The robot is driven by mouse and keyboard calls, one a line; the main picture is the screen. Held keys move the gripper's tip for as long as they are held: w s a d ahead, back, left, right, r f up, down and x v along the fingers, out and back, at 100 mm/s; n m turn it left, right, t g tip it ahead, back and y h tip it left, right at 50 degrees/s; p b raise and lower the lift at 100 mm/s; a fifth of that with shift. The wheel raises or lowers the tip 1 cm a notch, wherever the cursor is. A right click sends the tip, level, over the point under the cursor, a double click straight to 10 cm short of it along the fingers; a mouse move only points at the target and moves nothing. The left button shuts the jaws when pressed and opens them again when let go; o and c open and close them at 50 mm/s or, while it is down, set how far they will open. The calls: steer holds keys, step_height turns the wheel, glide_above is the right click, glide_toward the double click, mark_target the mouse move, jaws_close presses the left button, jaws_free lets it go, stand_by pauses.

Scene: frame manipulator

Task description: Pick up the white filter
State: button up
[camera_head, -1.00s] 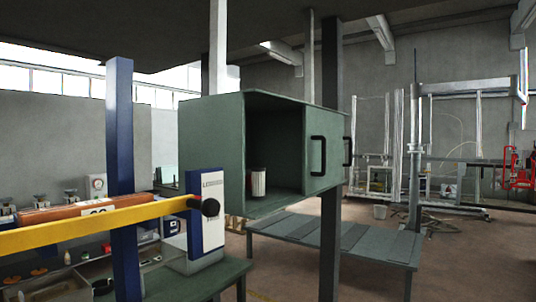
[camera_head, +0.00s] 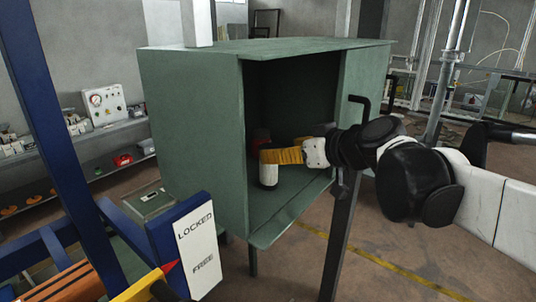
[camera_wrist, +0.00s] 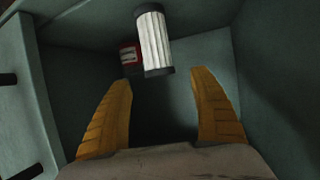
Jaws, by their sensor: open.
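The white filter (camera_head: 268,174), a ribbed white cylinder with dark ends, stands inside the open green cabinet. In the wrist view the filter (camera_wrist: 153,40) lies ahead, beyond the fingertips and between their lines, a little left of centre. My gripper (camera_head: 266,157) reaches into the cabinet from the right with its yellow fingers at the filter, covering its upper part in the head view. In the wrist view my gripper (camera_wrist: 162,76) is open, with nothing held between its fingers.
A red can (camera_wrist: 130,57) stands beside and behind the filter. The green cabinet (camera_head: 195,140) has close side walls and a floor lip. Its door with a black handle (camera_head: 359,101) is at the right. A LOCKED/FREE sign (camera_head: 196,240) stands at the front left.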

mark_target(268, 146)
steer(key=p+x, duration=0.1)
steer(key=x, duration=0.6)
steer(key=shift+d+p, duration=0.1)
steer(key=shift+p, duration=0.3)
steer(key=shift+s+d+r, duration=0.1)
steer(key=shift+s, duration=0.1)
steer(key=c, duration=1.4)
